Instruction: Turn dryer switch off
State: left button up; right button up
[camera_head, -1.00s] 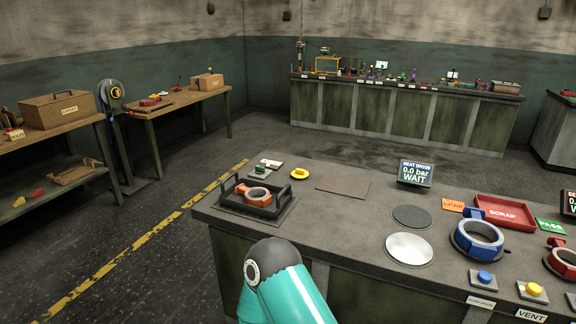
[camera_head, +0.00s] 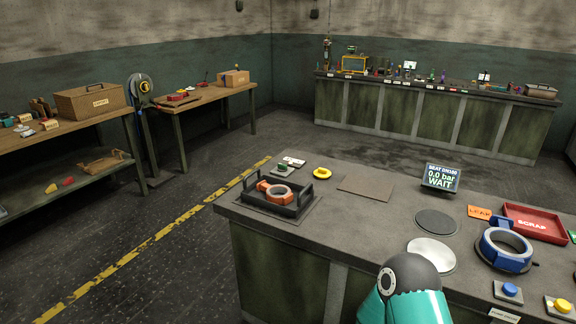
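I cannot pick out a dryer or its switch with certainty in the head view. A small green-topped item (camera_head: 283,169) sits on the near bench beside the black tray (camera_head: 290,209); I cannot tell whether it is a switch. A round-headed stand (camera_head: 140,88) is by the left wall tables, and its function is unclear. One teal and dark grey arm link of mine rises at the bottom, in front of the near bench. Neither gripper is in view.
A far bench (camera_head: 420,121) carries small items. Floor left of the yellow line (camera_head: 150,240) is clear.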

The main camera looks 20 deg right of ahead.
aim_at(282, 167)
jog(key=z, duration=0.05)
jog(key=i, duration=1)
jog(key=u, duration=0.05)
